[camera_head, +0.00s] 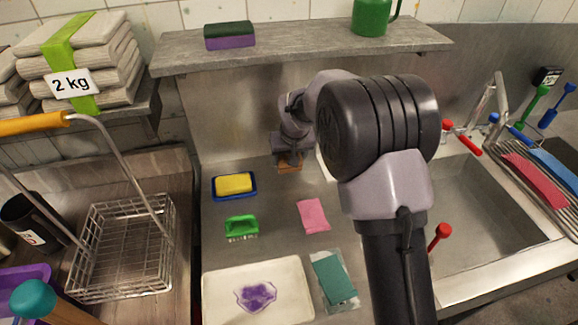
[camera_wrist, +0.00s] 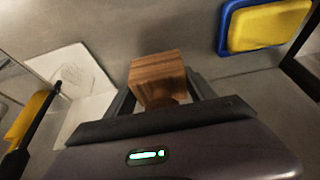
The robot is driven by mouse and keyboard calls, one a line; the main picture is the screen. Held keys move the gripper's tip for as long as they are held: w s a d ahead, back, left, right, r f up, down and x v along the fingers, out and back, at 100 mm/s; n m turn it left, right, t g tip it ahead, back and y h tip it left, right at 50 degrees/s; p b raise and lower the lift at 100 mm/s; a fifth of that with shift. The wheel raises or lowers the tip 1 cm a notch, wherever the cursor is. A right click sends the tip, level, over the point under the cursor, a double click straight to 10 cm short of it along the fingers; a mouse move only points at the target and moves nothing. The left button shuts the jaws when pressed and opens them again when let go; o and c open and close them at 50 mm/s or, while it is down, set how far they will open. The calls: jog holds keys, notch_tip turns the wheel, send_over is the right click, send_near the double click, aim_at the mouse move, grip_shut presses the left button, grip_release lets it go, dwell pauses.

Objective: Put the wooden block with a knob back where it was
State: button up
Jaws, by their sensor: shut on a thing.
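The wooden block (camera_wrist: 157,76) has striped brown grain, and its knob lies between the two fingers of my gripper (camera_wrist: 164,100) in the wrist view. My gripper is shut on the knob. In the head view the block (camera_head: 290,167) shows small below my gripper (camera_head: 288,156), near the back of the counter under the shelf. My arm hides part of the counter to the right of it. I cannot tell whether the block touches the counter.
A yellow sponge in a blue dish (camera_head: 234,186) lies left of the block. A green brush (camera_head: 241,228), pink cloth (camera_head: 313,215), white tray (camera_head: 212,295) and teal pad (camera_head: 334,278) lie nearer. A grey shelf (camera_head: 300,42) overhangs behind. A white tile (camera_wrist: 68,72) shows in the wrist view.

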jog(key=f, duration=0.1)
jog(key=f+b, duration=0.1)
jog(key=f, duration=0.1)
jog(key=shift+w+f+b, duration=0.25)
jog(key=shift+f+b, duration=0.15)
jog(key=shift+r, duration=0.15)
jog(key=o, duration=1.5)
jog(key=shift+f, duration=0.2)
